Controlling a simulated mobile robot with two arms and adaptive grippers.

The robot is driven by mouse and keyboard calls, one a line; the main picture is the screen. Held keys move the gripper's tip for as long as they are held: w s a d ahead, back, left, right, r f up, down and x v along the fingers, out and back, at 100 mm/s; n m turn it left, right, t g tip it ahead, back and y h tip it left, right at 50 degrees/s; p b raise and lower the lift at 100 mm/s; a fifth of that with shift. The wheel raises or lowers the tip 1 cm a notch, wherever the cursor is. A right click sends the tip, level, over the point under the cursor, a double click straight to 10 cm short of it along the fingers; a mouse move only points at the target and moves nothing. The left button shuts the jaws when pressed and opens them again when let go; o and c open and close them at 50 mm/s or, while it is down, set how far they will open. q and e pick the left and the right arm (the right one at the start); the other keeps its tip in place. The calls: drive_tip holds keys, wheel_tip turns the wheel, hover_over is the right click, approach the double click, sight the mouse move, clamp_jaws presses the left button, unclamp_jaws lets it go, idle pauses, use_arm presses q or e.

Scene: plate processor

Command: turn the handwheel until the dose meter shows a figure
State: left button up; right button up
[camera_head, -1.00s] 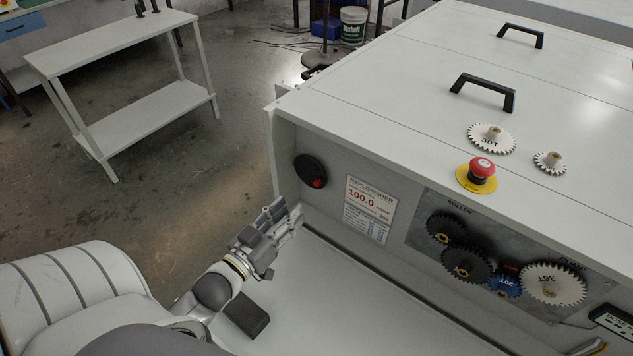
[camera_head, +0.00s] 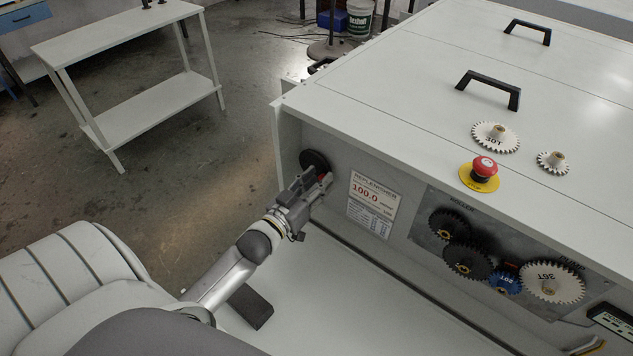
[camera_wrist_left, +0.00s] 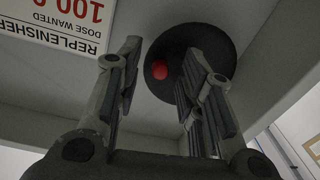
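The handwheel (camera_head: 313,158) is a black disc with a red knob on the machine's front wall, at its left end. In the left wrist view the wheel (camera_wrist_left: 215,42) and its red knob (camera_wrist_left: 159,70) face me. My left gripper (camera_head: 318,177) is at the wheel and hides its lower part in the head view. In the wrist view its fingers (camera_wrist_left: 162,55) are apart, with the red knob showing between them; contact cannot be told. A placard (camera_head: 374,205) reads "REPLENISHER" and 100.0, with "DOSE WANTED" in the wrist view. A small display panel (camera_head: 612,320) is cut off at right; its text is unreadable.
The machine's white top (camera_head: 400,80) overhangs the front wall. Gears (camera_head: 551,282) sit on a plate to the right, and a red stop button (camera_head: 484,167) is above. A pale ledge (camera_head: 350,310) lies below. A white side table (camera_head: 120,35) stands back left.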

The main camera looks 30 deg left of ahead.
use_arm(q)
drive_tip(key=c, duration=0.5)
drive_tip(key=shift+c, duration=1.2)
clamp_jaws()
use_arm(e)
drive_tip(key=shift+w, duration=0.1)
